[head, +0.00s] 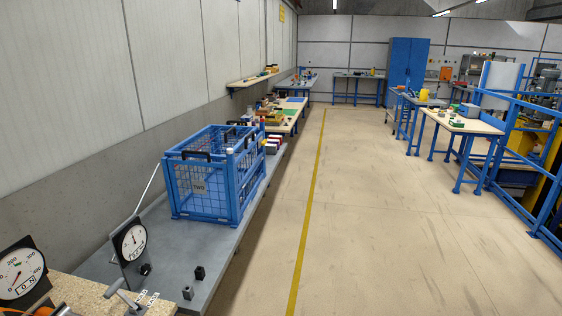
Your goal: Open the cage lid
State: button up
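A blue wire-mesh cage (212,172) stands upright on a grey bench at the left, with a plate reading "TWO" on its front. Its top has a blue frame and black handles (196,153). The top looks level across the cage, but I cannot tell whether the lid is fully closed. The inside is partly visible through the mesh and looks empty. My gripper does not show in the head view.
The grey bench (190,245) runs along the left wall, carrying a gauge (131,240) and small black blocks (199,272) in front of the cage. The floor (370,240) right of the bench is clear. Blue-legged tables (460,122) and railings stand right.

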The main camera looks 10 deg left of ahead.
aim_at(171, 152)
jog(key=i+l+u, duration=0.15)
jog(key=i+u, duration=0.25)
jog(key=i+l+u, duration=1.2)
jog(key=k+l, duration=0.05)
jog(key=k, duration=0.05)
